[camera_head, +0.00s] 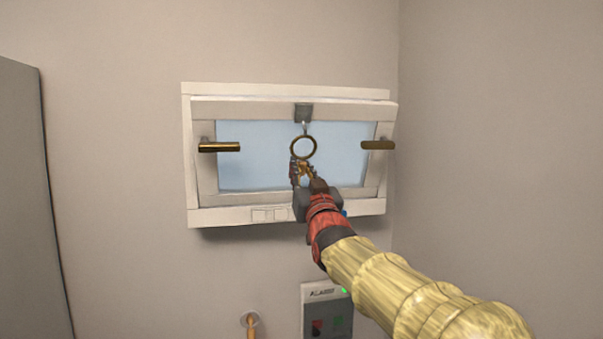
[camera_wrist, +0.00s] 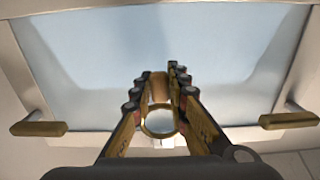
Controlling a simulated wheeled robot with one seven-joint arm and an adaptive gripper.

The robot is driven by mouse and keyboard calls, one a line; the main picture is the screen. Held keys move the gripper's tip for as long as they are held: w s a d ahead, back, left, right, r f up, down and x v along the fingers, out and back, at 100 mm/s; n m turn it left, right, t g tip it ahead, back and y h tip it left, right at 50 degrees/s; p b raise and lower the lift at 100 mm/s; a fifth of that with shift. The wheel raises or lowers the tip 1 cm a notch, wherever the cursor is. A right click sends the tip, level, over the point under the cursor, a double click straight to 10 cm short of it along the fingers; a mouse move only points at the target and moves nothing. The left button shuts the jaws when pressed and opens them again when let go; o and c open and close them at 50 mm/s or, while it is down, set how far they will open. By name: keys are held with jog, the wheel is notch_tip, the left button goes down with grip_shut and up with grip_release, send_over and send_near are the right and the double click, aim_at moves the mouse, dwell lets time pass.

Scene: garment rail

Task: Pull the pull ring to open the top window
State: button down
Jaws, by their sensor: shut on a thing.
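The top window (camera_head: 345,109) is a white framed pane on the wall. The upper edge of its sash stands out from the outer frame, tilted toward me. A grey catch (camera_head: 303,113) sits at the middle of the top rail, and the brass pull ring (camera_head: 303,137) hangs below it. My gripper (camera_head: 303,165) reaches up from below and is shut on the ring's lower part. In the wrist view the ring (camera_wrist: 160,134) shows between the two fingers (camera_wrist: 160,85); the exact contact is partly hidden by the fingers.
Brass handles stick out at the left (camera_head: 219,147) and right (camera_head: 378,145) of the sash, clear of my gripper. Below are an alarm box (camera_head: 316,293) and a small wall fitting (camera_head: 250,320). A grey cabinet (camera_head: 30,200) stands at far left; a side wall is on the right.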

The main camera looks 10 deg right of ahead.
jog(key=c, duration=1.8)
grip_release()
jog(key=shift+o, duration=0.4)
jog(key=v, duration=1.2)
jog(key=shift+f, duration=0.15)
